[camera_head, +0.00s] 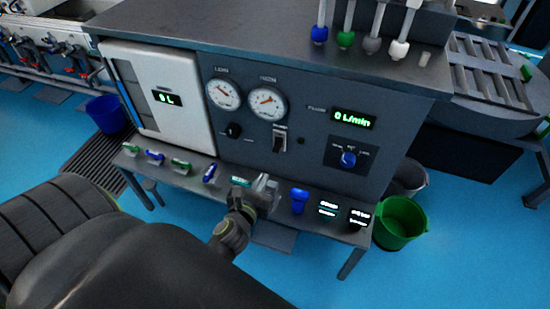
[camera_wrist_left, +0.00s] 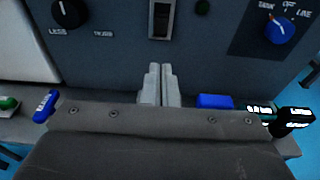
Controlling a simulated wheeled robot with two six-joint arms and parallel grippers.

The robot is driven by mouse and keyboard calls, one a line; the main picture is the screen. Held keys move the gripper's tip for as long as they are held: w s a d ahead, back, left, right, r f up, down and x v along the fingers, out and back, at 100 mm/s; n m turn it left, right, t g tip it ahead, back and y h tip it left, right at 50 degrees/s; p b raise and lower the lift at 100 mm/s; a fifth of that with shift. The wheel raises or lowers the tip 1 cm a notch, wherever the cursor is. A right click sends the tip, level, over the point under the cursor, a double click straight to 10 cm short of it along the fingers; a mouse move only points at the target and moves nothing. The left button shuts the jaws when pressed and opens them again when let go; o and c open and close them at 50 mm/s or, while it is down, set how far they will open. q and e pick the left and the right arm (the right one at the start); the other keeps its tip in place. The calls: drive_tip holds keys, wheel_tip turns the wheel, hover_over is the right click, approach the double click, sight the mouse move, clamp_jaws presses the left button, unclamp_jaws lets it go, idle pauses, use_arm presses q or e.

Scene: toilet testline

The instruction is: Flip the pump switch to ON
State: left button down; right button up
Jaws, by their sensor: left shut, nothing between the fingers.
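The pump switch (camera_head: 280,139) is a rocker or toggle on a pale plate on the dark panel, below the right gauge. It also shows at the top middle of the left wrist view (camera_wrist_left: 161,20). Its lettering is too small to read. My left gripper (camera_head: 268,186) is shut and empty. It is in front of the panel, below the switch and apart from it in the picture. In the left wrist view its two fingers (camera_wrist_left: 158,84) are together and point up toward the switch. My right gripper is not in view.
A black knob (camera_head: 233,130) is left of the switch and a blue selector (camera_head: 348,159) is right. Two gauges (camera_head: 267,104) are above. A narrow shelf (camera_head: 335,233) below holds coloured handles and a blue fitting (camera_head: 299,200). A green bucket (camera_head: 400,222) stands at the right.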

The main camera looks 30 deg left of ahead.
sight(277, 148)
use_arm(q)
drive_tip(key=b+x, duration=0.2)
drive_tip(key=x, duration=0.8)
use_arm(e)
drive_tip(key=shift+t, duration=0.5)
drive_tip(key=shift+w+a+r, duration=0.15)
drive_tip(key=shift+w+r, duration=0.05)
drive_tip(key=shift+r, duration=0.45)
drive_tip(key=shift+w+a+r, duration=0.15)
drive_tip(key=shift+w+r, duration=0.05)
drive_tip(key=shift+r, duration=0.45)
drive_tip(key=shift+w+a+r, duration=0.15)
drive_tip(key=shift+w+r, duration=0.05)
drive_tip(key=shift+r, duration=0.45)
use_arm(q)
drive_tip(key=shift+d+r, duration=0.1)
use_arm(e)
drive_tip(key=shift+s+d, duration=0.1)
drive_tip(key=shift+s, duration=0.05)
